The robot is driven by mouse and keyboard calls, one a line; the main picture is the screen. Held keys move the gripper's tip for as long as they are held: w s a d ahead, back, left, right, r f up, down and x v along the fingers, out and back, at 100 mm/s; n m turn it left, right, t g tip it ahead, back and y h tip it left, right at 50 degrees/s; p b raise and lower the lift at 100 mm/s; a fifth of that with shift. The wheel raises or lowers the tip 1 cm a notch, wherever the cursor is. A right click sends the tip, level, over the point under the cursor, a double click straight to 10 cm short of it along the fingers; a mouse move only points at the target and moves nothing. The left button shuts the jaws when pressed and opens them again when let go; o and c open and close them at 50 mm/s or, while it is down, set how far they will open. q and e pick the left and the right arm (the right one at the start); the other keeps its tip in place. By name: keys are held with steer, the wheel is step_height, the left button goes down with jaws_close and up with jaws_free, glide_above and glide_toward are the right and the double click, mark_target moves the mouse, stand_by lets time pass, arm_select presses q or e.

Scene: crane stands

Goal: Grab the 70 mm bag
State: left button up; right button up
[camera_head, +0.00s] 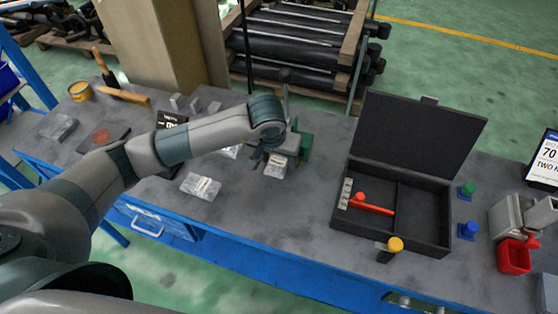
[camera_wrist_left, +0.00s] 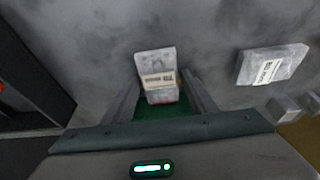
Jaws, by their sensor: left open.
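My left gripper (camera_head: 275,155) is over the middle of the bench with its fingers pointing down. In the left wrist view its open fingers (camera_wrist_left: 161,92) stand on either side of a small grey bag (camera_wrist_left: 157,68) with a pale label. The same bag shows under the gripper in the head view (camera_head: 276,170). A green object (camera_wrist_left: 160,111) lies just behind it. A second labelled grey bag (camera_wrist_left: 272,66) lies apart from the gripper, and also shows in the head view (camera_head: 200,186). My right gripper is not in view.
An open black case (camera_head: 447,222) with a red tool (camera_head: 372,204) stands right of the gripper. A sign (camera_head: 545,160) reading 70 stands at the far right. A red cup (camera_head: 514,257) is nearby. A brown column (camera_head: 165,45) rises behind the bench.

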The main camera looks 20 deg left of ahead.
arm_select(q)
steer(key=c, duration=1.1)
steer(key=shift+s+r, duration=0.1)
steer(key=shift+s+r+b, duration=0.35)
steer(key=shift+b, duration=0.1)
steer(key=s+r+b, duration=0.3)
steer(key=s+r, duration=0.4)
steer(key=s, duration=0.6)
steer(key=shift+a+b, duration=0.25)
steer(key=shift+b, duration=0.1)
